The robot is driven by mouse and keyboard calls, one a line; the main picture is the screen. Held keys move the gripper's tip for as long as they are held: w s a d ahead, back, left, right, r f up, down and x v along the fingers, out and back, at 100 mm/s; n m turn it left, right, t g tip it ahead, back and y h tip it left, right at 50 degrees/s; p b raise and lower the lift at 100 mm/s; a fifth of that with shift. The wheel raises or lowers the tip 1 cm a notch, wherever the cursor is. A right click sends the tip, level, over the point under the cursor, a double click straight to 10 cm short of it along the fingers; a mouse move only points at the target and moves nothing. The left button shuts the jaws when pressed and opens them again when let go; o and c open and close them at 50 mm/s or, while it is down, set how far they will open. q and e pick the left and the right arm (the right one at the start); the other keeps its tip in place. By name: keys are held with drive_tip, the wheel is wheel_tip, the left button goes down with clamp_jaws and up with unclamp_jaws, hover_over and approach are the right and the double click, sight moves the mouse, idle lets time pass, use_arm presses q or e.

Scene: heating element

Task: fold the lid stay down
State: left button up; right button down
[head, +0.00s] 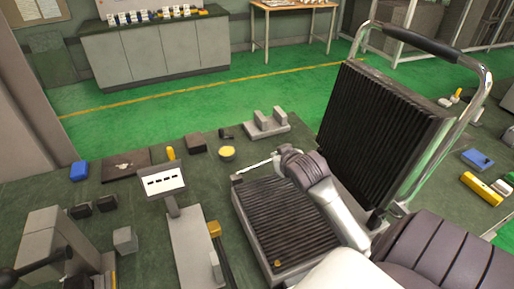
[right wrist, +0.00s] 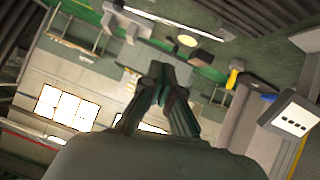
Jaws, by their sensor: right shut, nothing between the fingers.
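The grill's ribbed base plate (head: 285,222) lies flat on the bench, and its ribbed lid (head: 382,130) stands raised behind it to the right, with a chrome handle frame (head: 479,90). A thin silver rod, seemingly the lid stay (head: 256,164), shows at the base's far left edge. A pale bar, probably the same stay, crosses the top of the right wrist view (right wrist: 175,22). My right gripper (head: 277,157) reaches over the base to the rod's right end; contact is unclear. Its fingers are shut and empty in the right wrist view (right wrist: 168,72). My left gripper is not in view.
A yellow bar (head: 481,188) lies to the right.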

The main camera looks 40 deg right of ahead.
drive_tip(key=x, duration=0.4)
drive_tip(key=p, duration=0.1)
hover_over(269, 161)
drive_tip(key=s+a, duration=0.2)
wheel_tip(269, 161, down, 3)
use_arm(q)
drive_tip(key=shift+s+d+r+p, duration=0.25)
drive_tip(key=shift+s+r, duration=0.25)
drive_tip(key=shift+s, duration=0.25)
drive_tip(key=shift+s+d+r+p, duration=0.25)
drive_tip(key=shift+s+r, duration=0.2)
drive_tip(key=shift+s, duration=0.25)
use_arm(e)
drive_tip(key=shift+w+d+f, duration=0.15)
drive_tip(key=shift+d+f, duration=0.05)
drive_tip(key=shift+f, duration=0.8)
drive_tip(key=shift+w+d+f, duration=0.15)
drive_tip(key=shift+f, duration=0.8)
drive_tip(key=shift+s+d+f, duration=0.1)
drive_tip(key=shift+d+f, duration=0.2)
drive_tip(key=shift+f, duration=0.45)
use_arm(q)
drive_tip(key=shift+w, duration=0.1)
